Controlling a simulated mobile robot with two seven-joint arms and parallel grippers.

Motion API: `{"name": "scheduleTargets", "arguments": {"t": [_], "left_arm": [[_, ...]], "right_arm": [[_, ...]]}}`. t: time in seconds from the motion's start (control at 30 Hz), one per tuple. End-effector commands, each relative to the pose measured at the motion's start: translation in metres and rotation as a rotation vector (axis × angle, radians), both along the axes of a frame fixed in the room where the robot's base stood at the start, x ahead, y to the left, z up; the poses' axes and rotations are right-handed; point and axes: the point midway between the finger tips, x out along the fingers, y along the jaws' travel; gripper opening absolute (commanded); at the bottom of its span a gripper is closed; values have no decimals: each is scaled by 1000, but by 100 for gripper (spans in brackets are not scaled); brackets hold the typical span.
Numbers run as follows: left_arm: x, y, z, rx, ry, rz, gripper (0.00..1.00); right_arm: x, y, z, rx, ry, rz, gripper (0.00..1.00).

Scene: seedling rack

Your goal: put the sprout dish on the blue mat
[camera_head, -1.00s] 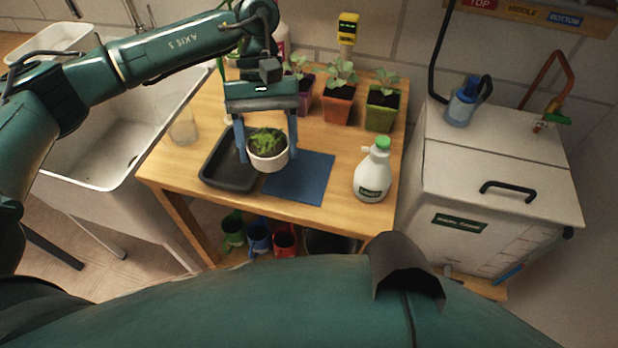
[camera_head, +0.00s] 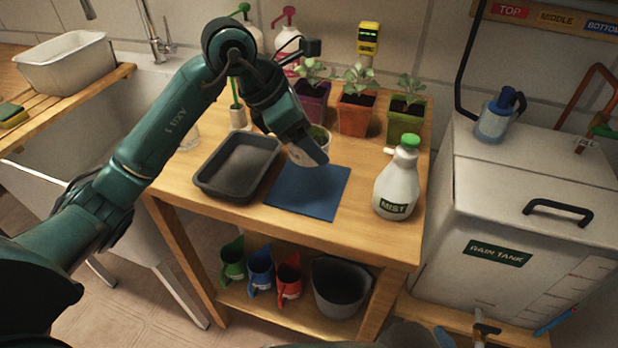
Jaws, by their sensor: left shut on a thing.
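The sprout dish, a white bowl with green sprouts, shows only in part (camera_head: 299,158) behind my left gripper (camera_head: 309,149). My left gripper is shut on it and hides most of it. The dish is at the far edge of the blue mat (camera_head: 308,193); I cannot tell whether it touches the mat or is held above it. The mat lies flat on the wooden table and is otherwise bare. My right gripper is not in view.
An empty dark tray (camera_head: 206,182) lies left of the mat. A white mist bottle (camera_head: 396,190) stands to the right. Purple, orange (camera_head: 355,115) and green (camera_head: 404,120) plant pots stand behind. A rain tank (camera_head: 520,220) is at the right.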

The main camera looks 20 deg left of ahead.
Motion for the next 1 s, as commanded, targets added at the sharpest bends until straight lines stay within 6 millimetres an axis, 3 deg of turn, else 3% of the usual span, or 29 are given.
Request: {"name": "scheduleTargets", "arguments": {"t": [0.1,0.33,0.53,0.87,0.9,1.0], "left_arm": [[-1,0,-22,-3,2,-2,39],[0,-1,-41,-2,1,-4,39],[-1,0,-68,-1,1,-5,39],[0,0,-73,0,-1,-5,39],[0,0,-73,0,-1,-5,66],[0,0,-72,0,-1,-5,74]], "right_arm": [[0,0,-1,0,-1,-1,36],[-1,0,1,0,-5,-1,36],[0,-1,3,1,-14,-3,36],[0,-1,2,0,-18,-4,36],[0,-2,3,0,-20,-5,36],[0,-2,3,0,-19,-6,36]]}}
